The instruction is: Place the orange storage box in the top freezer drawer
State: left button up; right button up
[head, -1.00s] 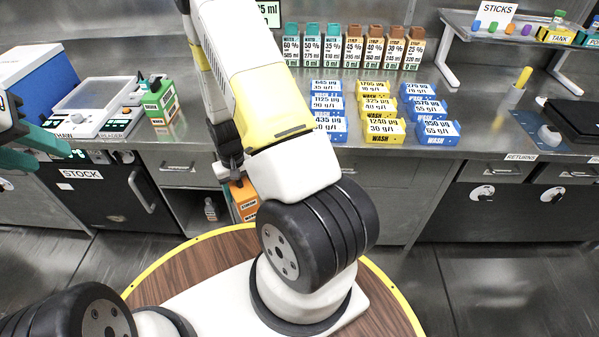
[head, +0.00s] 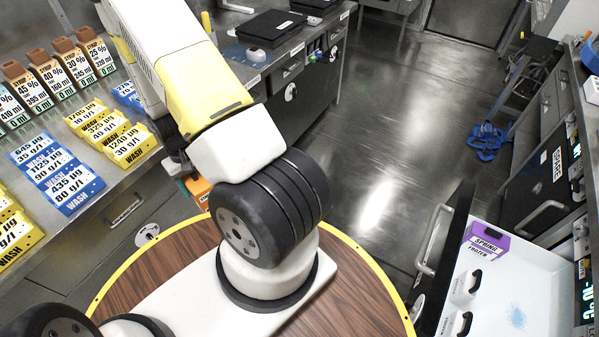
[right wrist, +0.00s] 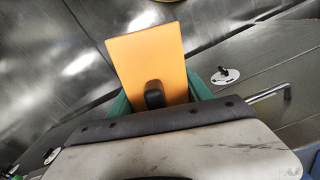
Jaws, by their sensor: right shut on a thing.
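The orange storage box (right wrist: 148,55) is held between the green fingers of my right gripper (right wrist: 160,98) in the right wrist view, with its dark handle facing the camera. In the head view only a small part of the orange box (head: 199,188) shows below my right arm, which hides most of the gripper. An open freezer drawer (head: 540,265) with a white interior is at the lower right, well apart from the box. A purple box (head: 485,243) and white handled boxes (head: 466,283) sit along its left side. My left gripper is not in view.
A steel counter (head: 130,190) with wash boxes (head: 68,185) and syrup cartons (head: 75,65) is at the left. The steel floor (head: 375,150) between the counters is clear. A blue coiled item (head: 488,140) lies at the far right.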

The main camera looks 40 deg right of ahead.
aim_at(473, 268)
jog(key=l+z, duration=0.2)
jog(key=z, duration=0.3)
jog(key=i+l+z, duration=0.15)
jog(key=z, duration=0.35)
jog(key=i+l+z, duration=0.1)
jog(key=z, duration=0.4)
jog(key=i+l+z, duration=0.1)
jog(key=z, duration=0.4)
jog(key=i+z, duration=0.15)
jog(key=z, duration=0.35)
jog(key=i+z, duration=0.15)
jog(key=z, duration=0.35)
jog(key=i+j+z, duration=0.1)
jog(key=z, duration=0.4)
jog(key=i+j+z, duration=0.15)
jog(key=z, duration=0.35)
